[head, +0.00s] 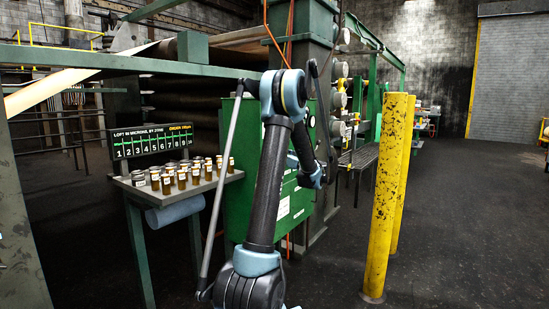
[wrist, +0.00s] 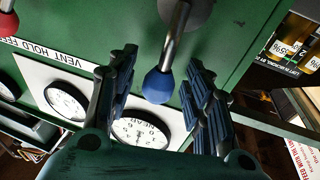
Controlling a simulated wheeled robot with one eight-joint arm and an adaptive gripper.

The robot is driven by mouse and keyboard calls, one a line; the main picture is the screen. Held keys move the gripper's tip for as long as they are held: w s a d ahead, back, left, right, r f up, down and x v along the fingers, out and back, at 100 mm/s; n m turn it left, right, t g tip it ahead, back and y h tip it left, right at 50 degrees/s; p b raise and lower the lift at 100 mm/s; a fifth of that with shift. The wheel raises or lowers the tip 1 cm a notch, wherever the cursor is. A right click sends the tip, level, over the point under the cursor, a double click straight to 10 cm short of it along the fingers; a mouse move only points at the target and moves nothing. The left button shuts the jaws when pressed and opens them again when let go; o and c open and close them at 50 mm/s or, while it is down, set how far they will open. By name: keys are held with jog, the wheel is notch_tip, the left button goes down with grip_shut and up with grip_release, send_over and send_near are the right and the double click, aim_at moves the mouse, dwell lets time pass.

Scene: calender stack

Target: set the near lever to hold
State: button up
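In the wrist view a metal lever with a blue ball knob (wrist: 158,87) comes out from the green panel (wrist: 120,25). My gripper (wrist: 160,68) is open, with one dark finger on each side of the knob. I see no clear contact between the fingers and the knob. A white label strip (wrist: 58,61) reads "VENT HOLD" and part of a further word, cut off. A red knob (wrist: 7,22) shows at the left edge. In the head view the green cabinet (head: 238,170) stands behind my arm, and my gripper and the levers cannot be made out.
White dial gauges (wrist: 140,133) sit on the panel below the blue knob. A shelf with bottles (wrist: 293,32) is at the right. In the head view a table of small jars (head: 180,178) stands left of the cabinet, and yellow posts (head: 385,200) stand right, with open floor beyond.

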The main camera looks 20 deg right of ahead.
jog(key=v, duration=1.1)
jog(key=shift+s, duration=0.4)
jog(key=shift+d+f, duration=0.1)
jog(key=shift+f, duration=0.05)
